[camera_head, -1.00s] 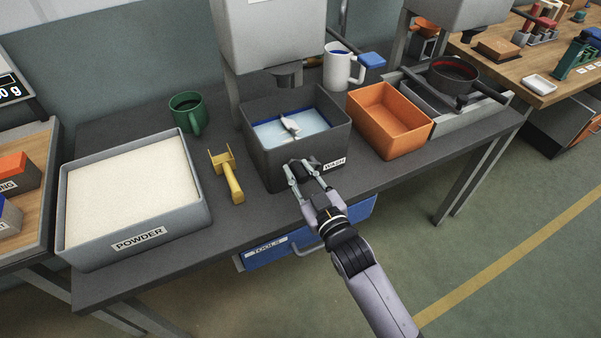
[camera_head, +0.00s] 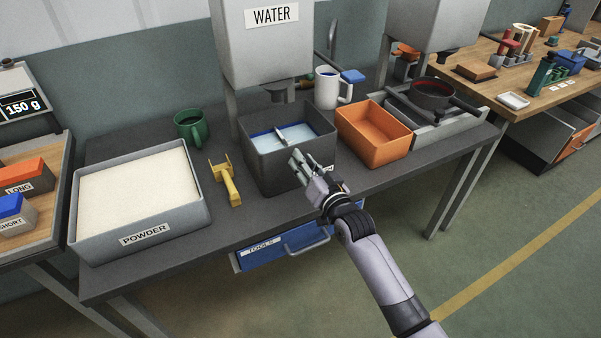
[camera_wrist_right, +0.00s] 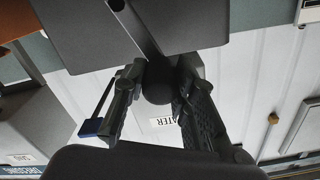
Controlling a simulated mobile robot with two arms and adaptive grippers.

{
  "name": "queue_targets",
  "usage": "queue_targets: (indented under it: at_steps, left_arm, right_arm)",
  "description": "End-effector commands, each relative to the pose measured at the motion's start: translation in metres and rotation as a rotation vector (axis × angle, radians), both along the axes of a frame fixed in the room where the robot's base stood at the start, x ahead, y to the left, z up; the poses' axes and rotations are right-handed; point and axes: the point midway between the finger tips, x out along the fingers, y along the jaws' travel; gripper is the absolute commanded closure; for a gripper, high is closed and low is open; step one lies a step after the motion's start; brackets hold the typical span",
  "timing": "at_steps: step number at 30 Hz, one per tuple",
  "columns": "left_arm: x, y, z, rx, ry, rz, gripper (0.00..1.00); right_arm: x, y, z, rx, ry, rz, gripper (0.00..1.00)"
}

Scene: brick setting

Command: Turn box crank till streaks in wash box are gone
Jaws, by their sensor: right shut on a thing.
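The dark grey wash box (camera_head: 258,168) stands on the bench under the water dispenser. It holds pale blue water (camera_head: 265,147), with a darker blue band along the back and left edges. A small pale paddle (camera_head: 281,135) lies across the water. My right gripper (camera_head: 298,162) is at the front right of the box and covers part of its label. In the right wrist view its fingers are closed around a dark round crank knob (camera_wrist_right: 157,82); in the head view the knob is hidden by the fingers. My left gripper is not in view.
A yellow scoop (camera_head: 232,187) and a powder tray (camera_head: 145,240) are left of the box. A green mug (camera_head: 190,127) stands behind them. An orange bin (camera_head: 374,135) is close on the right. A white mug (camera_head: 327,88) is behind. A blue drawer (camera_head: 282,250) hangs below the bench.

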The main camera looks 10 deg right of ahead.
Motion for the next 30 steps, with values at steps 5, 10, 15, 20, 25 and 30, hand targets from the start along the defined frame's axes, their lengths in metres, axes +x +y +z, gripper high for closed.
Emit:
queue_targets:
  at_steps: [5, 10, 15, 20, 25, 30]
  left_arm:
    - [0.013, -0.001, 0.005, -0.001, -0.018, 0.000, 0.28]
    - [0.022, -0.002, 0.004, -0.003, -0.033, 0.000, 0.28]
    - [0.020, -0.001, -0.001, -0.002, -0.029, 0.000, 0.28]
    - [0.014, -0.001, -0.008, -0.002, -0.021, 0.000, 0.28]
    - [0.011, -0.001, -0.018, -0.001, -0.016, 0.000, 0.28]
    - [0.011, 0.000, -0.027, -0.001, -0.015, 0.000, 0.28]
  right_arm:
    - [0.006, -0.013, 0.005, 0.159, 0.056, -0.001, 1.00]
    - [0.010, -0.024, 0.005, 0.311, 0.110, -0.001, 1.00]
    - [0.014, -0.036, 0.002, 0.462, 0.165, -0.002, 1.00]
    - [0.018, -0.046, -0.001, 0.605, 0.217, -0.001, 1.00]
    - [0.022, -0.058, -0.006, 0.757, 0.271, -0.002, 1.00]
    - [0.025, -0.067, -0.013, 0.904, 0.326, -0.002, 1.00]
